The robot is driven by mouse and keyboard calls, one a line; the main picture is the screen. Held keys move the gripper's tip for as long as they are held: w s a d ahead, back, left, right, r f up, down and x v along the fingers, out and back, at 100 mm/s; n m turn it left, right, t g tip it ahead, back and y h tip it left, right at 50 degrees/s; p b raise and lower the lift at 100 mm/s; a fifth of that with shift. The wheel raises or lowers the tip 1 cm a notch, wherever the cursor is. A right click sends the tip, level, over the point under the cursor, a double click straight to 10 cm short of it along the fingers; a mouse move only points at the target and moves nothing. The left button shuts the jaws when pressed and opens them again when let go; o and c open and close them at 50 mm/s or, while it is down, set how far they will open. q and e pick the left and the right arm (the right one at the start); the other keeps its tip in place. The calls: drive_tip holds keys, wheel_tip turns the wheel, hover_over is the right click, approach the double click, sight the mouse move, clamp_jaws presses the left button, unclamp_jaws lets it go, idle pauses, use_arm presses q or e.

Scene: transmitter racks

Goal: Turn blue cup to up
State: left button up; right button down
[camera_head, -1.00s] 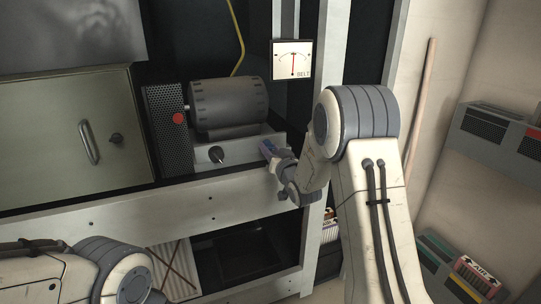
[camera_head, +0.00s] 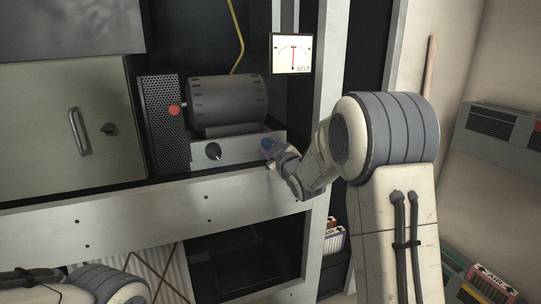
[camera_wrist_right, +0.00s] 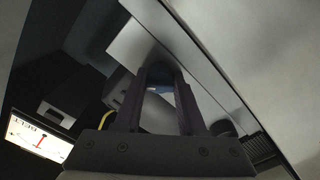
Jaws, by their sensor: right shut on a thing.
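The blue cup (camera_head: 267,143) is a small blue piece at the right end of the grey box front, below the motor drum. My right gripper (camera_head: 273,149) reaches it from the right and is shut on it, hiding most of it. In the right wrist view a bit of blue cup (camera_wrist_right: 160,88) shows between the two dark fingers of my right gripper (camera_wrist_right: 162,84); which way the cup is turned cannot be told. My left gripper is not in view; only my left arm shows at the lower left.
A black knob (camera_head: 213,151) sits on the box left of the cup. A BELT gauge (camera_head: 292,53) hangs above right, its needle near upright. A pale rack post (camera_head: 318,110) stands right of the gripper. A grey cabinet door (camera_head: 65,125) is at left.

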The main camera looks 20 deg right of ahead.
drive_tip(key=n+b, duration=0.6)
drive_tip(key=shift+f, duration=0.2)
drive_tip(key=shift+r+n+b, duration=0.2)
drive_tip(key=shift+n+b, duration=1.5)
drive_tip(key=shift+n, duration=0.4)
drive_tip(key=c, duration=0.5)
unclamp_jaws()
drive_tip(key=shift+s, duration=0.1)
drive_tip(key=s+p, duration=0.1)
drive_tip(key=s, duration=0.9)
drive_tip(key=shift+s+d+p, duration=0.15)
drive_tip(key=shift+p, duration=0.2)
